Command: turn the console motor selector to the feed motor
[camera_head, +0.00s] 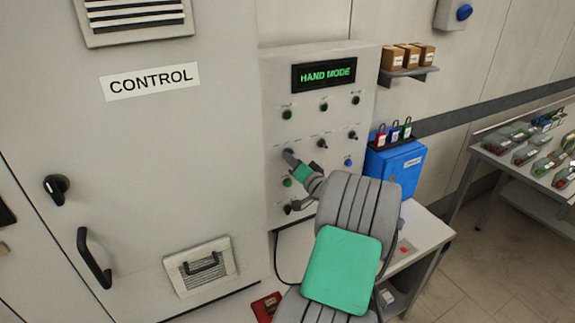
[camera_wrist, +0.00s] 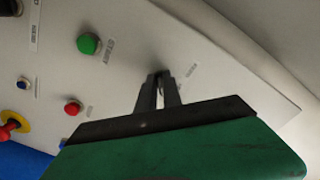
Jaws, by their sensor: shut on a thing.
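The grey control console (camera_head: 270,90) stands beside the control cabinet, and its display (camera_head: 323,74) reads HAND MODE in green. My gripper (camera_head: 289,156) reaches the left end of the console's middle row of controls. It is shut on a small selector knob there, mostly hidden by the fingers. In the wrist view, my gripper (camera_wrist: 162,82) has both fingertips close together at the panel, with a small label beside them too blurred to read. The knob's pointing direction cannot be told. Two other black selectors, a middle one (camera_head: 322,143) and a right one (camera_head: 352,135), share the row.
A green button (camera_wrist: 88,43) and a red button (camera_wrist: 73,107) lie near the fingers, with a yellow-ringed red stop button (camera_wrist: 10,124) farther off. A blue lock box (camera_head: 395,170) hangs right of the console. The cabinet handle (camera_head: 93,258) projects at left.

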